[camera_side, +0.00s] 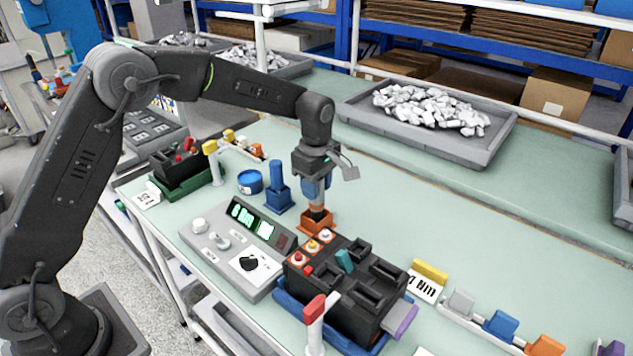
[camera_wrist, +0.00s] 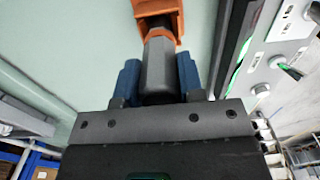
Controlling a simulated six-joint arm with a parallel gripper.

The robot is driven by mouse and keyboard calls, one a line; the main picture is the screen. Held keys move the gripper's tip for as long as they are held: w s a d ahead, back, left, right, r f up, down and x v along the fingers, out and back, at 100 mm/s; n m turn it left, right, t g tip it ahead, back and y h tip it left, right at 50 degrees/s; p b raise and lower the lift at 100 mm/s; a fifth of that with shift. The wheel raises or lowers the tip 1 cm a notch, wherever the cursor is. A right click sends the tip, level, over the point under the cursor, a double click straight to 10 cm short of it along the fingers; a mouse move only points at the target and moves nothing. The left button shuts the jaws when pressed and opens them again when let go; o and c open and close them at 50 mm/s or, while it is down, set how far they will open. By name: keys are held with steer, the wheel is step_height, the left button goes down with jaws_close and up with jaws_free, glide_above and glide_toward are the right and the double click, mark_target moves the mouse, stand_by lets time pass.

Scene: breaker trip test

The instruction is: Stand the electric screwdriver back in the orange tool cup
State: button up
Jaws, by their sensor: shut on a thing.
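My gripper (camera_side: 317,190) points down, with its blue fingers shut on the electric screwdriver. In the wrist view, the screwdriver's dark grey round body (camera_wrist: 160,65) sits between the two blue fingers (camera_wrist: 160,82). In the side view, my gripper hides most of the screwdriver, which looks about upright. The orange tool cup (camera_side: 318,226) stands on the bench directly below my gripper, and it also shows at the top of the wrist view (camera_wrist: 182,10). The screwdriver's lower end meets the cup's mouth; how deep it sits inside I cannot tell.
The test panel (camera_side: 215,240) and the black breaker block (camera_side: 345,290) stand in front. The bench to the right of the orange cup is clear.

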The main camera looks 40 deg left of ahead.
steer(key=shift+f, duration=0.35)
steer(key=o, duration=1)
step_height(320, 180, up, 14)
steer(key=s+a+r+m+t, duration=0.1)
steer(key=s+r+m+t, duration=0.15)
steer(key=s+m, duration=0.4)
steer(key=s+a+r+m+t, duration=0.1)
steer(key=s+a+r+m, duration=0.2)
steer(key=s, duration=0.7)
steer(key=s+f+m+t, duration=0.1)
steer(key=s+f+m, duration=0.1)
steer(key=s+m, duration=0.2)
steer(key=s+f+m+t, duration=0.1)
steer(key=s+f+m, duration=0.2)
steer(key=s, duration=0.7)
steer(key=shift+d+m, duration=0.2)
steer(key=shift+m, duration=0.55)
